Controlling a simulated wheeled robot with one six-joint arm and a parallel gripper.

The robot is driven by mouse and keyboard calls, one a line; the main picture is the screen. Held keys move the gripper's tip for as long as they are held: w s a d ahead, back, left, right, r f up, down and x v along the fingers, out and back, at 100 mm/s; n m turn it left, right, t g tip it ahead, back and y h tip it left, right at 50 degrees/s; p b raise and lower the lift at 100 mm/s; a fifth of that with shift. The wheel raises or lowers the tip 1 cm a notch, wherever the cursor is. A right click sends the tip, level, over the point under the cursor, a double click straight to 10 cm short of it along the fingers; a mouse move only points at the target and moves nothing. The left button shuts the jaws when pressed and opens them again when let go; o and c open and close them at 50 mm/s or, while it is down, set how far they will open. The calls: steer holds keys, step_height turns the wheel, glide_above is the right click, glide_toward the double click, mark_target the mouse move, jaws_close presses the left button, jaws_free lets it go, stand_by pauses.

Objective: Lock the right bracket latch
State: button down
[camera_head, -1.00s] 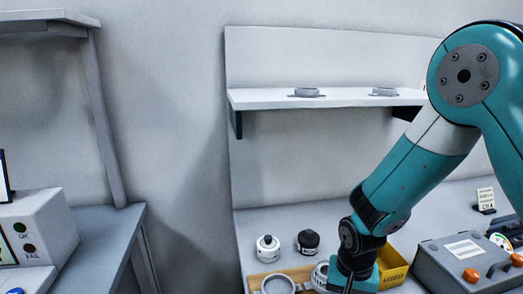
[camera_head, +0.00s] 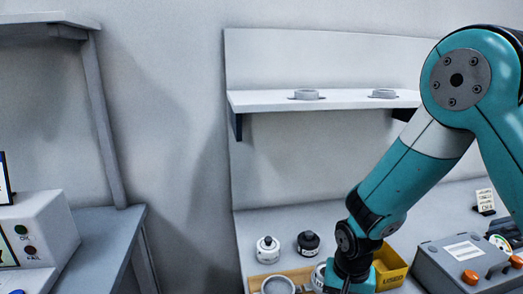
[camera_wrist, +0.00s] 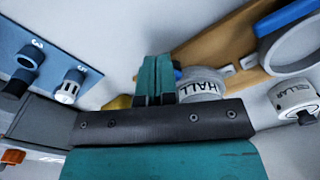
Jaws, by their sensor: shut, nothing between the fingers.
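A wooden board (camera_wrist: 200,50) carries two round brackets. In the head view the left bracket ring (camera_head: 278,286) looks empty, and the right one (camera_head: 319,274) is partly hidden by my arm. In the wrist view the order is reversed. A white sensor marked HALL (camera_wrist: 203,83) sits at the right bracket, with a small blue part (camera_wrist: 178,72), probably its latch, mostly hidden behind my fingers. The other ring (camera_wrist: 291,48) has a blue lever (camera_wrist: 287,18). My gripper (camera_wrist: 155,62) is shut and empty, overlapping the blue part; contact cannot be told. The latch's position is unclear.
A white sensor (camera_head: 267,249) and a black-topped one (camera_head: 308,242) stand behind the board. A yellow bin (camera_head: 392,270) and a grey case (camera_head: 462,260) with orange latches stand right. The shelf (camera_head: 330,100) holds two ring holders. A blue plate (camera_wrist: 40,65) holds several cylinders.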

steer(key=shift+a+p, duration=0.5)
steer(key=shift+a, duration=0.1)
stand_by(1.0)
steer(key=shift+r, duration=0.1)
steer(key=shift+w+d+r+p, duration=0.1)
steer(key=shift+d+r+p, duration=0.05)
steer(key=shift+r+p, duration=1.3)
steer(key=shift+w+d+r+p, duration=0.1)
steer(key=shift+d+r+p, duration=0.05)
steer(key=shift+r+p, duration=1.2)
steer(key=shift+r, duration=0.1)
steer(key=s+a+r+n+y, duration=0.2)
steer(key=s+r+n+y, duration=0.2)
steer(key=s+r+n, duration=0.7)
steer(key=s+r, duration=0.8)
steer(key=r, duration=0.4)
